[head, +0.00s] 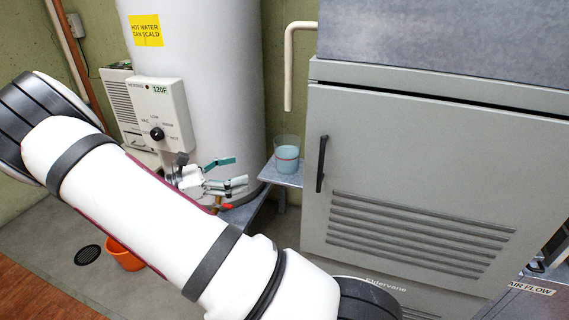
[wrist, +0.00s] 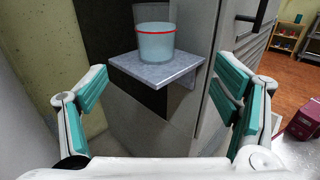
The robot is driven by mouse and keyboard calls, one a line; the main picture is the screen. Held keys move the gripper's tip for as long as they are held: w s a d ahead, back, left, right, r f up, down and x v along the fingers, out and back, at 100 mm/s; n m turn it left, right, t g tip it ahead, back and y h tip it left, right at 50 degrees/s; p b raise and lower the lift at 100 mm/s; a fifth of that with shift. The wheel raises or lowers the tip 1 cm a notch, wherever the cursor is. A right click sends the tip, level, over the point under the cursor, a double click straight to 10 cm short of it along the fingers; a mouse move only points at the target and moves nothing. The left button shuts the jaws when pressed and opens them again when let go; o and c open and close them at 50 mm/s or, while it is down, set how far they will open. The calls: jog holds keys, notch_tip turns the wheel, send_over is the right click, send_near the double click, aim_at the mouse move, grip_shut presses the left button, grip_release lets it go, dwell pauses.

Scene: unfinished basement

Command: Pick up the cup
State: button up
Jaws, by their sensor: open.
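The cup (head: 287,155) is clear and bluish with a red band, and stands upright on a small grey metal shelf (head: 279,179) between the water heater and the grey cabinet. In the wrist view the cup (wrist: 155,42) stands on the same shelf (wrist: 158,66), beyond my fingers and near the top of the picture. My gripper (head: 236,173) is open and empty, to the left of the cup in the head view. In the wrist view its teal-padded fingers (wrist: 160,96) are spread wide, with nothing between them. The cup is apart from the fingers.
The white water heater (head: 205,100) stands behind my gripper. The large grey cabinet (head: 430,190) with a black handle stands close to the shelf's right side. A beige pipe (head: 289,70) hangs above the cup. An orange bucket (head: 124,258) sits on the floor at left.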

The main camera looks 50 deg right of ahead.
aim_at(276, 160)
jog(key=b+x, duration=0.1)
jog(key=x, duration=0.6)
jog(key=b+x, duration=0.1)
jog(key=x, duration=0.5)
jog(key=shift+d, duration=0.45)
jog(key=c, duration=1.4)
